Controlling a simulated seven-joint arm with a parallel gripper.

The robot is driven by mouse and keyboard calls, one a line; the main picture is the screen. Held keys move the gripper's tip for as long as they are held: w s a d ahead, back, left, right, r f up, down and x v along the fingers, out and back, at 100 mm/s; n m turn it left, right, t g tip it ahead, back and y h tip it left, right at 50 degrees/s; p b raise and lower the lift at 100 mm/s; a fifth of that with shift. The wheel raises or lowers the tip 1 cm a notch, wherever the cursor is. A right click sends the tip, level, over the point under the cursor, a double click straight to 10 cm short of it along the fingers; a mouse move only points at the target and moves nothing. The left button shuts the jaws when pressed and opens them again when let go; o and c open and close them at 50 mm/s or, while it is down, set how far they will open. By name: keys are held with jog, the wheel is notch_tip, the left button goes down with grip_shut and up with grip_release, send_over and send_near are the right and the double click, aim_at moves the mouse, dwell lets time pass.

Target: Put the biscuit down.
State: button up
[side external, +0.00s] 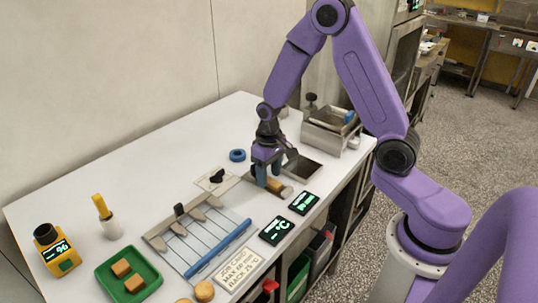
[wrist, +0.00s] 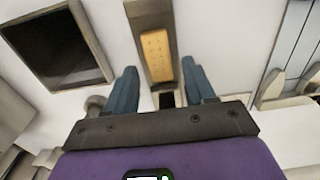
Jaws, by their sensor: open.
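A tan rectangular biscuit (wrist: 156,52) lies lengthwise on a narrow grey-brown strip (wrist: 137,8) in the wrist view. In the side view a tan end of it (side external: 286,192) shows just right of my gripper. My gripper (side external: 268,178) is low over the strip, fingers pointing down. In the wrist view its two blue fingers (wrist: 160,72) stand apart, one on each side of the strip, with a gap to the biscuit. The gripper is open; I cannot tell whether either finger touches anything.
A dark square opening (side external: 303,169) and a metal box (side external: 330,131) are to the right. Two displays (side external: 276,231) lie in front. A green tray (side external: 106,277) holds brown blocks.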

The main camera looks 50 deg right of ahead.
aim_at(269, 179)
notch_tip(269, 179, up, 11)
jog(key=shift+r, duration=0.15)
jog(key=s+a+r+n, duration=0.3)
jog(key=s+a+n, duration=0.35)
jog(key=s, duration=0.55)
jog(key=s+n, duration=0.6)
jog(key=s, duration=0.8)
jog(key=shift+s+a, duration=0.15)
jog(key=shift+s, duration=0.05)
